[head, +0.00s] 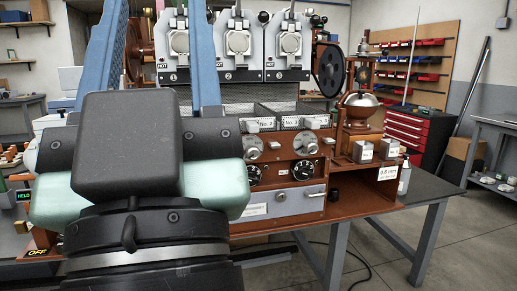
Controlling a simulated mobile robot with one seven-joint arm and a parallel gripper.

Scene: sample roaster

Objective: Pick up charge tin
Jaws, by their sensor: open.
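My gripper (155,8) fills the left of the head view, seen from behind its dark body. Its two blue ribbed fingers stand wide apart, and their tips reach the top edge of the picture. No held object shows between them, though the dark body hides part of the gap. I cannot pick out the charge tin for sure. Two small metal containers with white labels, a left one (362,152) and a right one (390,148), sit at the right end of the brown roaster bench unit, apart from my gripper. The area directly behind my gripper is hidden.
The roaster's numbered heads (238,45) stand at the back, above grey trays with number labels. A control panel with knobs and a drawer (285,203) faces me. A metal dome (361,99) stands at right. Floor (450,245) is clear at right.

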